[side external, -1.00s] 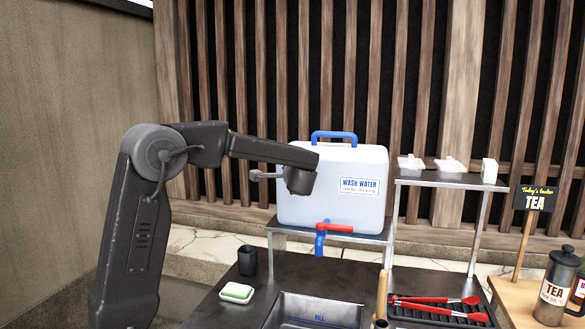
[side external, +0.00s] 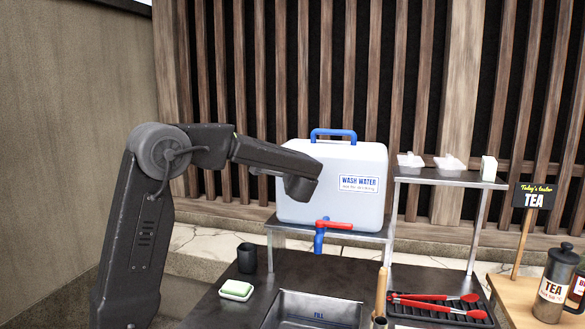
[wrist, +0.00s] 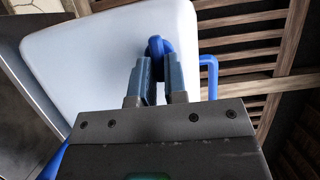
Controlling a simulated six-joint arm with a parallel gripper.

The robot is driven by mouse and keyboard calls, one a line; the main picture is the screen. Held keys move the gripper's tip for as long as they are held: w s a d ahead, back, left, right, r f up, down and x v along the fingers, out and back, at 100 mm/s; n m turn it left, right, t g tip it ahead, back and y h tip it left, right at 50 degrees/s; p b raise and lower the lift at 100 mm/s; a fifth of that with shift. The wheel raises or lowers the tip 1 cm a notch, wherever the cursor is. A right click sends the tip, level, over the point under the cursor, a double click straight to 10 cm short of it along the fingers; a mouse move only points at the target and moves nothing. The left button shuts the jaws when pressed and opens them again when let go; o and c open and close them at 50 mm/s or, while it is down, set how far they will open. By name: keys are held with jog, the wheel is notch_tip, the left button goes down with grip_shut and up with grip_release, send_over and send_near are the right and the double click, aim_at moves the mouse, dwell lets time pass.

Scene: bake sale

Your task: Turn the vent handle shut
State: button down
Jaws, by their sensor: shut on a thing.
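The white wash-water container (side external: 345,205) stands on a metal stand, with its blue carry handle (side external: 334,133) on top and a red-levered blue tap (side external: 322,233) low in front. In the wrist view, the blue vent handle (wrist: 158,46) on the white container (wrist: 90,60) sits between the two fingers of my gripper (wrist: 156,68). My gripper is shut on it. In the side view my wrist is in front of the container's left part, and the fingers and vent handle are hidden.
Below are a sink (side external: 312,310), a dark cup (side external: 247,258) and a soap dish (side external: 236,290). Red tongs (side external: 435,303) lie on a dark rack at the right. A metal shelf (side external: 450,177) stands right of the container, and slatted wood is behind.

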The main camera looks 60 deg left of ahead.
jog(key=c, duration=1.2)
grip_release()
jog(key=shift+a, duration=0.1)
jog(key=shift+o, duration=0.2)
jog(key=v, duration=1.4)
jog(key=s+d+f+n+g+h, duration=0.1)
jog(key=s+d+f+n+h, duration=0.1)
jog(key=s+d+f+h, duration=0.5)
jog(key=s+d+f+n+g+h, duration=0.1)
jog(key=s+d+f+g+h, duration=0.2)
jog(key=s, duration=0.6)
jog(key=s+d+n+t+h, duration=0.1)
jog(key=s+d+t+h, duration=0.1)
jog(key=d+h, duration=0.4)
jog(key=s+d+f, duration=0.1)
jog(key=d, duration=0.1)
jog(key=shift+d+n+t+h, duration=0.3)
jog(key=shift+d, duration=0.05)
